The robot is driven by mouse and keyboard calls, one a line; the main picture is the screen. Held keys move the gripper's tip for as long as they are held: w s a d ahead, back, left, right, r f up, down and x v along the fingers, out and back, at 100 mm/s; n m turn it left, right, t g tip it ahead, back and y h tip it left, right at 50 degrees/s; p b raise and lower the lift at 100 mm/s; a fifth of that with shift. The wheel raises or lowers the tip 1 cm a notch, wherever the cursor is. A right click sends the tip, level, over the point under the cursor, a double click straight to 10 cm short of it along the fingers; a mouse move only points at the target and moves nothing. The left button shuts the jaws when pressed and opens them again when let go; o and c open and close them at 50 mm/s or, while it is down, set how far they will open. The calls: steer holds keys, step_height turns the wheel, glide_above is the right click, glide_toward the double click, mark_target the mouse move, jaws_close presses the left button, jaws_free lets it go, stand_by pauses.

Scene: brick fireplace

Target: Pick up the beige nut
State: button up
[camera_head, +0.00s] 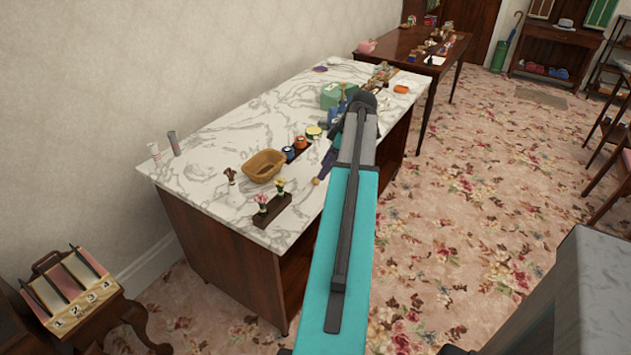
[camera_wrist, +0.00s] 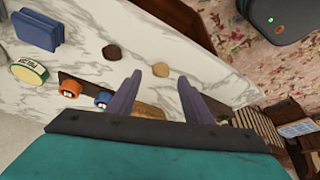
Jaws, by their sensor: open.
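The beige nut (camera_wrist: 160,69) is a small round tan piece on the white marble counter. It lies ahead of my gripper (camera_wrist: 159,80), in line with the gap between the two purple fingertips. The fingers are apart with nothing held between them. A darker brown round piece (camera_wrist: 111,52) lies to the left of the nut in the wrist view. In the head view a small tan piece (camera_head: 316,181), probably the nut, shows at the counter's front edge beside my gripper (camera_head: 326,165). My arm hides part of the counter there.
The marble counter (camera_head: 225,140) also holds a tan basket (camera_head: 263,166), blue and orange jars in a dark rack, a round green-and-yellow tin (camera_wrist: 29,70) and a blue block (camera_wrist: 37,30). A dark flower holder (camera_head: 272,210) stands near the front. The counter's left part is mostly clear.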

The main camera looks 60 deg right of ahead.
mark_target(316, 181)
steer(key=shift+f, duration=0.1)
steer(key=shift+p+x, duration=0.65)
steer(key=shift+x, duration=1.9)
steer(key=shift+a, duration=0.1)
steer(key=c, duration=1.1)
